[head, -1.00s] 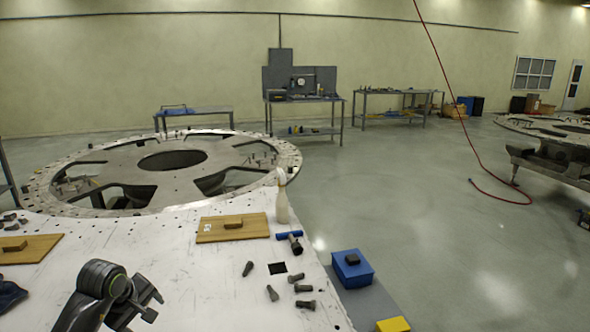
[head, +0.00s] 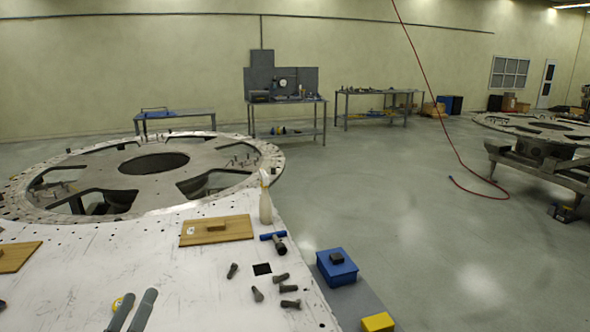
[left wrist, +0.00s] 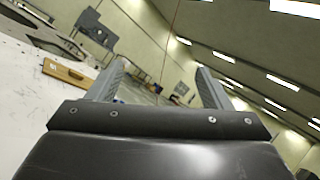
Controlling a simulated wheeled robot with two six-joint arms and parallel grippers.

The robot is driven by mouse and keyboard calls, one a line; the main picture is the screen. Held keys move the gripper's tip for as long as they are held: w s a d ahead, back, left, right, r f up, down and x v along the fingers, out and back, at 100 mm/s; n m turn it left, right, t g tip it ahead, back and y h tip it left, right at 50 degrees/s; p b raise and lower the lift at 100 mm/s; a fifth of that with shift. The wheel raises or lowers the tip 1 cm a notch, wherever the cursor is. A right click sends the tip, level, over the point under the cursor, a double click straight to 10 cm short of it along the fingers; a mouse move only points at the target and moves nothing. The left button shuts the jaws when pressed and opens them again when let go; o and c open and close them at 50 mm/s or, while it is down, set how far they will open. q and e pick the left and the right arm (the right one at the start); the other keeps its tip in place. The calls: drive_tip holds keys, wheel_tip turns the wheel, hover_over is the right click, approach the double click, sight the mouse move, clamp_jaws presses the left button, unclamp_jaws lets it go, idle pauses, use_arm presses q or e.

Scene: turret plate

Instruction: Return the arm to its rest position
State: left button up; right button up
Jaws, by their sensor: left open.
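My left gripper (head: 133,308) shows at the bottom left of the head view, low over the white table top (head: 80,268). Only its two grey fingers are in the picture; they stand apart with nothing between them. In the left wrist view the fingers (left wrist: 158,85) are spread wide, and the room's wall and ceiling show between them. The gripper touches nothing that I can see. My right gripper is in neither view.
On the table are a wooden board with a block (head: 232,230), a white bottle (head: 265,205), a blue-handled tool (head: 274,240) and several dark bolts (head: 280,279). A blue box (head: 337,269) and a yellow box (head: 378,322) stand along the right edge. A large turret ring (head: 250,168) lies behind.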

use_arm(q)
drive_tip(key=s+a+f+n+g+y, duration=0.4)
drive_tip(key=s+a+f+n+y, duration=0.15)
drive_tip(key=n, duration=0.55)
drive_tip(key=s+a+f+n+g+y, duration=0.45)
drive_tip(key=f+n+y, duration=0.2)
drive_tip(key=n, duration=0.45)
drive_tip(key=s+d+f+n+g+h, duration=0.3)
drive_tip(key=s+d+f+n+g, duration=0.15)
drive_tip(key=s+f, duration=0.35)
drive_tip(key=s+d+f+n+g+h, duration=0.4)
drive_tip(key=s+f+n+g, duration=0.15)
drive_tip(key=s, duration=0.45)
wheel_tip(320, 180, down, 28)
drive_tip(key=a+g+b, duration=0.2)
drive_tip(key=b, duration=0.1)
drive_tip(key=s+d+f+g+b, duration=0.1)
drive_tip(key=s+f+b, duration=0.1)
drive_tip(key=s+f, duration=1.2)
wheel_tip(320, 180, down, 4)
drive_tip(key=shift+s+d+r+m, duration=0.2)
drive_tip(key=shift+s+m, duration=0.1)
